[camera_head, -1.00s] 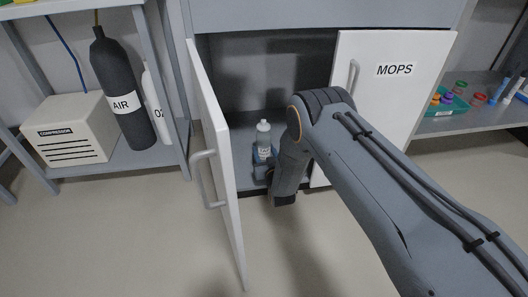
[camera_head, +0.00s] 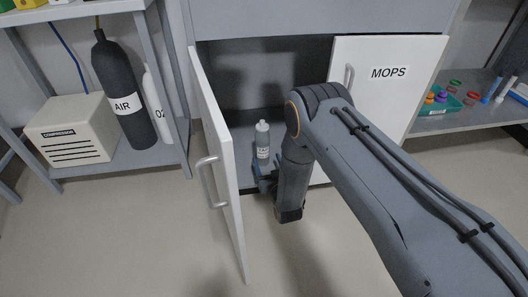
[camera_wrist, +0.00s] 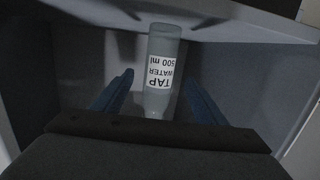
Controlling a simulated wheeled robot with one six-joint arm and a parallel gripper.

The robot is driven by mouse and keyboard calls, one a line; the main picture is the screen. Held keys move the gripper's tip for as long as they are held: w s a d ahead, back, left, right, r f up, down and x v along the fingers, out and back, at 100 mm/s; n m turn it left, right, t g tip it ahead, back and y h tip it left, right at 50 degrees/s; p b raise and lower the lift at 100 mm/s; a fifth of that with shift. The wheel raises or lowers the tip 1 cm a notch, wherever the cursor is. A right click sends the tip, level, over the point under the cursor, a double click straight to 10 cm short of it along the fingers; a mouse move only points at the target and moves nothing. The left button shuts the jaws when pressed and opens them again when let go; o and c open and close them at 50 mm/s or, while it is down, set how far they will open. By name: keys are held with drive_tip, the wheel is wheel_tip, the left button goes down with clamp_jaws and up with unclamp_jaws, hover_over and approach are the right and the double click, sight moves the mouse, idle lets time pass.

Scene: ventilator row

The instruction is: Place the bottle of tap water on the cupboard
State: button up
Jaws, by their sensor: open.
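The bottle of tap water (camera_head: 262,140) is clear-grey with a pale cap and a white label. It stands upright on the floor of the open cupboard (camera_head: 283,58), near its front. My gripper (camera_head: 264,181) is open and empty, low in front of the bottle. In the wrist view the bottle (camera_wrist: 161,72) shows upside down, its label reading "TAP WATER 500 ml". The two blue fingers of my gripper (camera_wrist: 159,77) appear on either side of it, with gaps. The head view shows the fingers short of the bottle.
The cupboard's left door (camera_head: 217,165) stands open toward me; the right door marked MOPS (camera_head: 388,105) is beside the opening. A compressor (camera_head: 70,130) and AIR cylinder (camera_head: 123,95) stand on the left rack. A right shelf holds a green tray (camera_head: 440,103).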

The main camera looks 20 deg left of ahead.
wheel_tip(320, 180, up, 15)
drive_tip(key=g+h+p, duration=0.1)
drive_tip(key=g+h, duration=0.2)
drive_tip(key=s+d+r+m+g+h, duration=0.1)
drive_tip(key=s+d+r+g, duration=0.15)
drive_tip(key=r, duration=0.35)
drive_tip(key=s+d+r+g+h, duration=0.1)
drive_tip(key=s+d+r, duration=0.25)
drive_tip(key=r, duration=0.25)
drive_tip(key=s+d+r+g+h, duration=0.1)
drive_tip(key=s+d+r, duration=0.3)
drive_tip(key=s, duration=0.6)
drive_tip(key=s+d+r+g+h, duration=0.1)
drive_tip(key=s+d+r+g, duration=0.2)
drive_tip(key=s+d+r, duration=0.2)
drive_tip(key=s+d+r+g, duration=0.3)
drive_tip(key=s+d, duration=0.6)
drive_tip(key=s, duration=0.7)
wheel_tip(320, 180, up, 2)
drive_tip(key=shift+s+d+r+h, duration=0.15)
drive_tip(key=shift+s+d+h, duration=0.2)
drive_tip(key=shift+s+h, duration=0.05)
